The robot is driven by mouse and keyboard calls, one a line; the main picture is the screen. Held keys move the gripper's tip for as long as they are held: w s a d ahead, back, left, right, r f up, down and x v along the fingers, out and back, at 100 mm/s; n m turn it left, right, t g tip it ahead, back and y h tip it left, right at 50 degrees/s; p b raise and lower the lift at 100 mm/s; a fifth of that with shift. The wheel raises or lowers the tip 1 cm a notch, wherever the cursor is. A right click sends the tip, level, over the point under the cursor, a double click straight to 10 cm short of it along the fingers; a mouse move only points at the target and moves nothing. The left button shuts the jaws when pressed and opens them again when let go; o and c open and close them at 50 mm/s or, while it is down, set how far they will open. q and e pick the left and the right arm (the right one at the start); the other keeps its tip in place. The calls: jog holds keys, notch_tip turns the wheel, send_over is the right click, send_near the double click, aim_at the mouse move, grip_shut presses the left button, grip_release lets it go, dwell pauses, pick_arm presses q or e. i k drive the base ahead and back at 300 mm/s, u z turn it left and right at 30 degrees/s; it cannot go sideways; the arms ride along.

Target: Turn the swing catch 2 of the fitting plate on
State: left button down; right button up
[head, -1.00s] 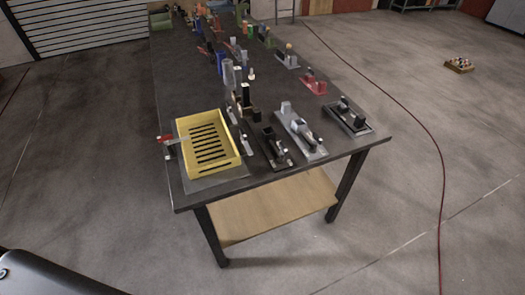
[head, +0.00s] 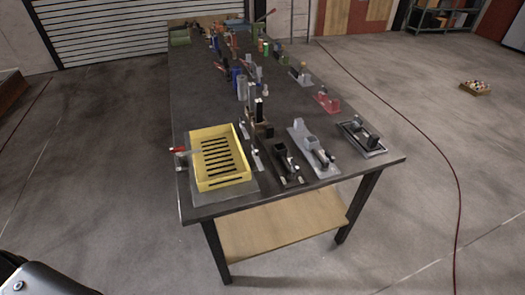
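Several small fittings stand on a long dark table (head: 205,95). A yellow slotted tray (head: 240,178) rests on a grey plate (head: 228,199) at the table's near left corner. A red-tipped lever (head: 180,151) stands at the tray's left side. To the right are a black plate with upright parts (head: 289,166), a light grey plate with a block and a lever (head: 314,152) and a dark framed plate (head: 362,139). I cannot tell which is the fitting plate, or make out its swing catch 2. Neither gripper is in view.
A red flat fitting (head: 327,99) and many small parts are farther back on the table. A wooden shelf (head: 280,225) is below the top. A red cable (head: 437,141) lies on the floor at right.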

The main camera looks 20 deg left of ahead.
aim_at(255, 152)
jog(key=u, duration=1.3)
jog(key=i, duration=0.4)
jog(key=z, duration=1.15)
